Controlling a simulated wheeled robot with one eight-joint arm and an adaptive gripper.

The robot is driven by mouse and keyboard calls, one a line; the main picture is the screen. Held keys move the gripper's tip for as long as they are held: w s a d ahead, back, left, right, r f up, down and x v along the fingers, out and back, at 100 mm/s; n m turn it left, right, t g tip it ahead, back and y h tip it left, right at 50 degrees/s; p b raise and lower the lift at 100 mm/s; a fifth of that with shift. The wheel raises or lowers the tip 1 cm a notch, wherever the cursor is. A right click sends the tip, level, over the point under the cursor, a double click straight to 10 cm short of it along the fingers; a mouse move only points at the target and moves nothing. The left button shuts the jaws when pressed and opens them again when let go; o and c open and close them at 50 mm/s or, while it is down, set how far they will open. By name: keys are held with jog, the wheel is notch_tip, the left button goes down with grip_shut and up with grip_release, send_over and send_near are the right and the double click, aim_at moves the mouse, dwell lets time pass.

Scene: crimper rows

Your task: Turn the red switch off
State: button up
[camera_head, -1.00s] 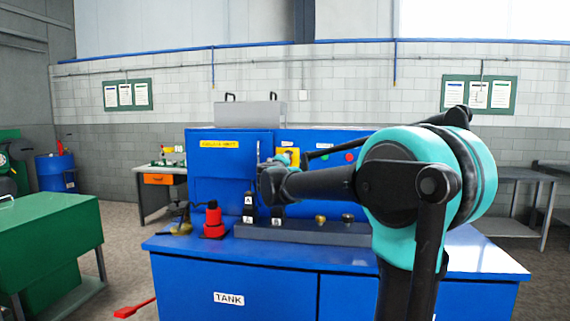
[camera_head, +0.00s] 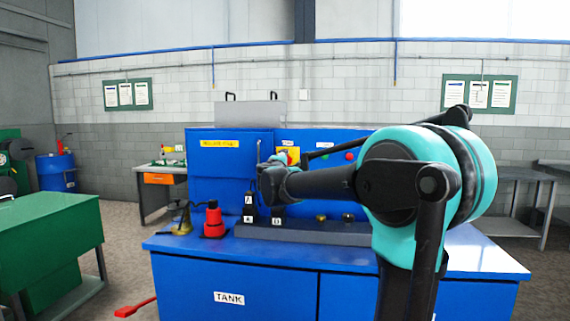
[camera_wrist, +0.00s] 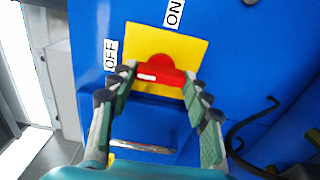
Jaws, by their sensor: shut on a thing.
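The red switch (camera_wrist: 160,64) sits on a yellow plate (camera_wrist: 192,52) on the blue panel, in the wrist view. Its bar lies roughly level in that view, with a white mark near its left end. The OFF label (camera_wrist: 111,54) is left of the plate and the ON label (camera_wrist: 174,13) is above it. My gripper (camera_wrist: 161,77) is shut on the switch's bar, one fingertip at each end. In the head view my gripper (camera_head: 268,176) is at the panel, in front of the yellow plate (camera_head: 282,151), and partly hides it.
Green (camera_head: 325,156) and red (camera_head: 349,156) buttons are right of the plate. A red bottle-like object (camera_head: 213,221) and a brass-coloured item (camera_head: 181,217) stand on the blue bench (camera_head: 205,259). A dark hose (camera_wrist: 240,135) shows beside my gripper.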

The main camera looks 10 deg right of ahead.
jog(key=o, duration=1.2)
jog(key=shift+c, duration=0.2)
jog(key=v, duration=1.2)
